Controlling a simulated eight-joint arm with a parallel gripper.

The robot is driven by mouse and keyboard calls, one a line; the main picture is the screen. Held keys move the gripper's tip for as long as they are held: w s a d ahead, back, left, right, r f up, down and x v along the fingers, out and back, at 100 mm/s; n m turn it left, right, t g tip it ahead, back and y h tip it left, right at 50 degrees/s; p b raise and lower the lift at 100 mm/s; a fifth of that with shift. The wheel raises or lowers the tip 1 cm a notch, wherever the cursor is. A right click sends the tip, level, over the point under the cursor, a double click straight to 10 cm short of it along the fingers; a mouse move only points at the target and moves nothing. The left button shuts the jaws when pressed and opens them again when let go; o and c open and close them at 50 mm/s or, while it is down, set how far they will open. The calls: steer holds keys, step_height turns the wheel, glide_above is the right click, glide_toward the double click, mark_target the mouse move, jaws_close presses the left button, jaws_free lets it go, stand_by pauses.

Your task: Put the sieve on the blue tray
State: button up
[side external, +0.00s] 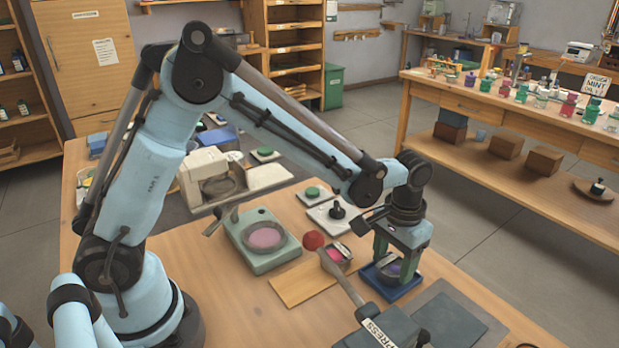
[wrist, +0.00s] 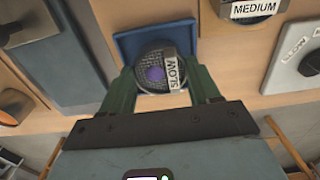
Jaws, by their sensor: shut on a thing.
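The blue tray (wrist: 126,46) lies directly behind and below the sieve in the wrist view. In the side view my gripper (side external: 397,262) points down over the blue tray (side external: 394,292), with the sieve low inside or just above its rim. I cannot tell whether the sieve touches the tray floor.
A long-handled press (side external: 380,325) and a dark grey mat (side external: 455,322) lie close in front of the tray. A small container with pink contents (side external: 338,254) stands left of it. A grey-green device with a pink disc (side external: 262,240) and a white plate with a black knob (side external: 336,214) stand farther back.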

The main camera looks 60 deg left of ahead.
mark_target(392, 268)
steer(key=shift+f, duration=0.15)
steer(key=o, duration=1.2)
steer(key=shift+c, duration=0.2)
step_height(392, 268, up, 12)
steer(key=s+a+t, duration=0.7)
steer(key=s+a, duration=0.4)
steer(key=s, duration=0.1)
steer(key=shift+s+a, duration=0.25)
